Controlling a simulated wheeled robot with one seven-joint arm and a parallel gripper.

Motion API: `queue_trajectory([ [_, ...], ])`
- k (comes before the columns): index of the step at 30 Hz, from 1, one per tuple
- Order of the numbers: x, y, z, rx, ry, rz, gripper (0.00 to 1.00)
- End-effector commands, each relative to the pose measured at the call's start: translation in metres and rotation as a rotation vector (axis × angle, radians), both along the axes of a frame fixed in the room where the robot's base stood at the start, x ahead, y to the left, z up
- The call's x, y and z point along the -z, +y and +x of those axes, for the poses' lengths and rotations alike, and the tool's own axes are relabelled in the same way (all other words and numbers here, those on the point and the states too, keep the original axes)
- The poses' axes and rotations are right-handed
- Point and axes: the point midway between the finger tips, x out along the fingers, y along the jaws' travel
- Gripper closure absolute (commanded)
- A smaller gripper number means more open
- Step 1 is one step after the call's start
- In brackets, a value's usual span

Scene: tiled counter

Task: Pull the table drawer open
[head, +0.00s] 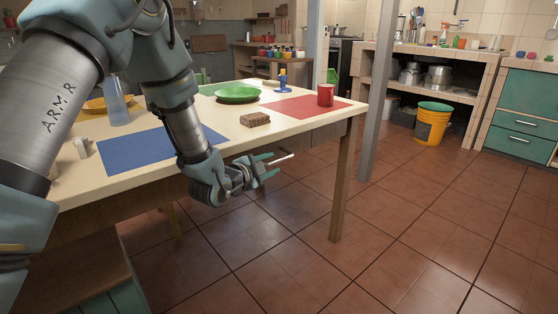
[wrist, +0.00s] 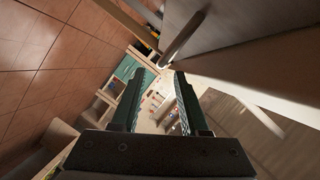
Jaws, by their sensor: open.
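The table (head: 305,127) has a cream top and wooden legs. My gripper (head: 270,165) is just off its near long edge, a little below the top. Its two teal fingers are open, with nothing seen held between them. A pale bar (head: 283,158), which looks like the drawer handle, shows at the fingertips. In the wrist view, a grey metal handle (wrist: 184,38) sticks out along a grey-brown panel (wrist: 225,35), likely the drawer front. Its near end lies just beyond my fingertips (wrist: 159,76); contact cannot be told.
On the table are a blue mat (head: 140,151), a brown block (head: 254,119), a red mat (head: 303,107), a red mug (head: 325,95) and a green plate (head: 237,93). A table leg (head: 342,185) stands right of my gripper. The tiled floor (head: 280,240) in front is clear.

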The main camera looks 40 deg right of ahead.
Motion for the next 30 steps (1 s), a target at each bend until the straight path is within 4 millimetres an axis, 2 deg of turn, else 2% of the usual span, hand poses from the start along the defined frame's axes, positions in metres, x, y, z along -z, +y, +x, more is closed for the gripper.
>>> queue_trajectory([
  [3,0.005,-0.022,0.006,0.001,0.0,-0.001,0.55],
  [9,0.011,-0.046,0.013,-0.001,0.001,0.001,0.55],
  [14,0.012,-0.055,0.016,-0.001,0.001,0.0,0.55],
  [22,0.013,-0.056,0.016,-0.002,0.002,0.001,0.55],
  [30,0.013,-0.056,0.016,-0.002,0.002,0.001,0.85],
])
